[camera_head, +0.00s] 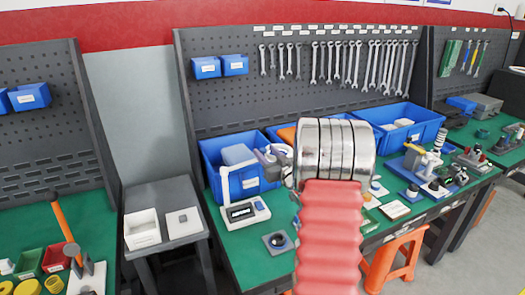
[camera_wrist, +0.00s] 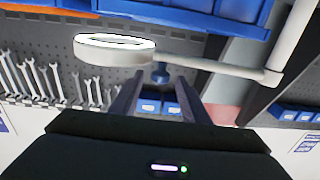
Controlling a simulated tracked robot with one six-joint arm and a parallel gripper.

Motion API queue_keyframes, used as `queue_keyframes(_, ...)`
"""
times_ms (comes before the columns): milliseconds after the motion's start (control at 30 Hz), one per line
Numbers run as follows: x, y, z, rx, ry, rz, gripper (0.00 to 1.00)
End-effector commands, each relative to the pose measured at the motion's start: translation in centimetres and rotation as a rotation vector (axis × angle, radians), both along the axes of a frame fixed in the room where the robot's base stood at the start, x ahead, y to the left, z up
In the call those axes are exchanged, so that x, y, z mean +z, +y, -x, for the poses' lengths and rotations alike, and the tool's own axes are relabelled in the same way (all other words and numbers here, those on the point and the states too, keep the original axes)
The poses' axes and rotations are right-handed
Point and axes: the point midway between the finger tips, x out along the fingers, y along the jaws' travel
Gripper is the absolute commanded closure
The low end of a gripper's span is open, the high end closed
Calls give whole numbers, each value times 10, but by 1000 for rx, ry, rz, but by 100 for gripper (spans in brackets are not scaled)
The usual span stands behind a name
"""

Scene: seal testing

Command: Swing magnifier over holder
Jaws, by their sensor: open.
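The magnifier (camera_wrist: 115,45) is a white ring on a white arm in the wrist view, joined to a white post (camera_wrist: 290,45) at the right. A blue knob (camera_wrist: 160,72) sits by its arm. My gripper (camera_wrist: 157,80) is open, its two dark fingers pointing toward the arm with the knob between them in the picture; I cannot tell contact. In the head view the magnifier's post (camera_head: 225,186) rises from a white base with a display (camera_head: 245,213); its ring is not clear there. A grey square piece with a dark round centre (camera_head: 277,241) may be the holder.
A blue bin (camera_head: 212,158) stands behind the magnifier's base, another blue bin (camera_head: 425,118) farther right. Wrenches (camera_head: 340,62) hang on the pegboard. My arm hides the middle of the green bench. An orange stool (camera_head: 392,262) stands at the bench front.

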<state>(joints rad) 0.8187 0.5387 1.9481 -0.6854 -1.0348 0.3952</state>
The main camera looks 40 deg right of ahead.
Motion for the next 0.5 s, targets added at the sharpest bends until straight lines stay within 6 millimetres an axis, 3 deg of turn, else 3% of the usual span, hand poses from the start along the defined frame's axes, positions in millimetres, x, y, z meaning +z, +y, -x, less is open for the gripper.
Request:
queue_keyframes(200, 0, -5, -23, 0, 0, 0, 58)
queue_keyframes(500, 0, -6, -28, 0, 0, -1, 58)
